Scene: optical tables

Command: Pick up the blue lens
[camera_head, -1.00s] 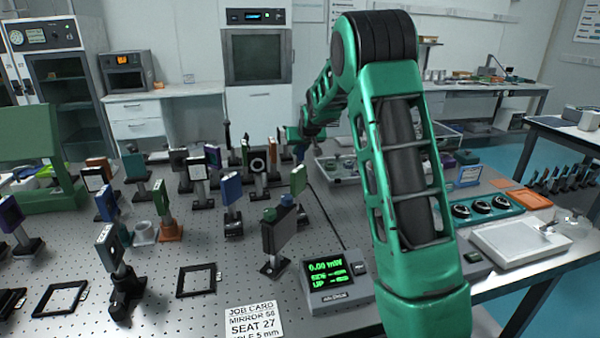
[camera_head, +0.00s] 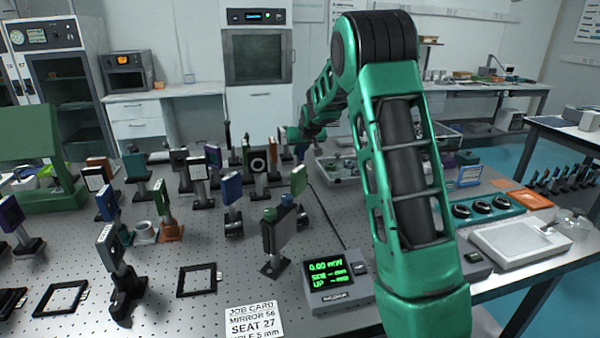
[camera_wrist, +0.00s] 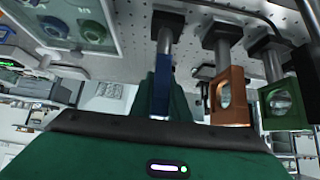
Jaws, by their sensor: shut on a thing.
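The blue lens (camera_wrist: 159,92) shows nearly edge-on in the wrist view, as a narrow blue mount on a silver post (camera_wrist: 166,42) with a dark base. My gripper (camera_wrist: 161,78) is shut on the blue mount. The lens glass cannot be seen from this angle. In the head view my gripper is small, at the far end of my green arm behind several mounts, and the held lens cannot be made out there.
In the wrist view an orange mount (camera_wrist: 231,109) and a green mount (camera_wrist: 283,103) stand close to the right of the held lens. A tray (camera_wrist: 70,28) lies left. In the head view, several mounts crowd the left table, near a power meter (camera_head: 337,282).

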